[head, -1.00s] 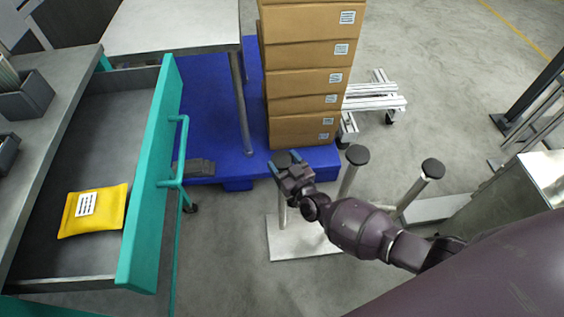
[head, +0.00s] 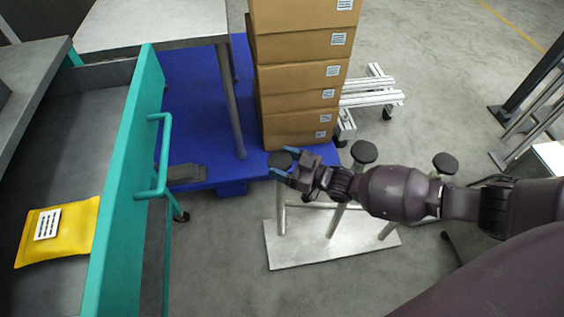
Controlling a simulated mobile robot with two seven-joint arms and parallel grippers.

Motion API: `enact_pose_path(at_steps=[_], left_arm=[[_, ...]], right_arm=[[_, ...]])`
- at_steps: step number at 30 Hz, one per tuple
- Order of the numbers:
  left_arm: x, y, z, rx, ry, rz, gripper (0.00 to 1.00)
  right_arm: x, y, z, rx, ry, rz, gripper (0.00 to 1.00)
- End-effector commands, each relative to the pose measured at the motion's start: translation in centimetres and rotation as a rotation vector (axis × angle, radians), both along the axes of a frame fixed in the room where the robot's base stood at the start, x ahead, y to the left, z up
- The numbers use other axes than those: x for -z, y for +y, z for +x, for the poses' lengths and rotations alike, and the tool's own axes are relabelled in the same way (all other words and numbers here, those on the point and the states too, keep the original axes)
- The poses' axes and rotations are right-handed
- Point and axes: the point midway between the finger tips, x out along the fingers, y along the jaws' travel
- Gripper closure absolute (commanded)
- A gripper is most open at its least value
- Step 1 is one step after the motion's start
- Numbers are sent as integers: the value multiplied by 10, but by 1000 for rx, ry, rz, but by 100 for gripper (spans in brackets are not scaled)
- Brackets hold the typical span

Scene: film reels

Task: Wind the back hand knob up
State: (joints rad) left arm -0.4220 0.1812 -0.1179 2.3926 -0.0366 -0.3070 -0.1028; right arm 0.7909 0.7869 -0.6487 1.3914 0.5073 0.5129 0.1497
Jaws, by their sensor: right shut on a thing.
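Three round black knobs top slanted grey metal posts on a bare metal base plate (head: 290,252). The left knob (head: 281,158) is at the front edge of the blue platform in the picture. The middle knob (head: 364,152) and the right knob (head: 445,163) stand apart to its right. My right gripper (head: 282,165), with blue-tipped fingers, reaches in from the right and is shut on the left knob, its fingers at the knob's near side. My forearm passes in front of the middle and right posts. My left gripper is out of view.
An open drawer with a teal front (head: 122,170) and a yellow packet (head: 58,232) stands at left. A stack of cardboard boxes (head: 300,85) on a blue platform (head: 190,110) rises behind the knobs. Grey floor (head: 215,270) is clear in front.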

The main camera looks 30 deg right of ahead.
Motion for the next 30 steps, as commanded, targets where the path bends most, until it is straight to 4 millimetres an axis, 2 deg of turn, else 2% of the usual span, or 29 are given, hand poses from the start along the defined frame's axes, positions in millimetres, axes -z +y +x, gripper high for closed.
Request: enact_pose_path(at_steps=[1,12,13,18,26,30], left_arm=[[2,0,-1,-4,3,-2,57],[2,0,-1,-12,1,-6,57],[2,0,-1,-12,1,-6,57],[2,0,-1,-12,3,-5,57],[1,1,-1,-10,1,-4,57],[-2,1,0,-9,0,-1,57]], right_arm=[[10,-1,-5,-3,18,-10,55],[9,-1,-5,-6,18,-8,55],[9,-1,-5,-6,18,-8,28],[6,0,-3,-6,11,-5,6],[3,0,-2,-6,6,-2,6],[1,-6,-8,-5,5,-2,6]])
